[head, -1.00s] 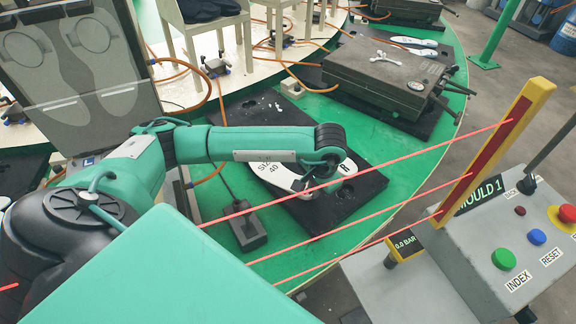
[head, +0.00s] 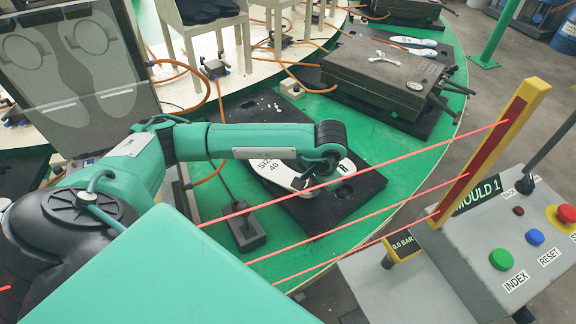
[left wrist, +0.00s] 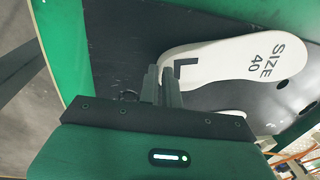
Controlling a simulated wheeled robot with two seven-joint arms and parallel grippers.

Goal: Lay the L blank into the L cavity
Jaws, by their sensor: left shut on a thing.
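The L blank (left wrist: 215,62) is a white insole printed "SIZE 40" and "L" in the left wrist view. It lies flat over or on the black mould slab (left wrist: 120,40); I cannot tell if it is seated in a cavity. My left gripper (left wrist: 163,72) is shut at its edge beside the "L". In the head view, white insole surface with "SIZE 40" (head: 272,172) and a white end with a letter (head: 346,168) show around my forearm on the slab (head: 358,196). My forearm hides the cavities and fingertips there. Another white edge (left wrist: 232,114) shows below in the wrist view.
A raised lid (head: 75,65) with foot outlines stands at the left. A closed mould (head: 385,78) sits behind on the green carousel (head: 420,150). Red beams cross in front, from a yellow post (head: 500,150). A control box (head: 490,250) stands at the right.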

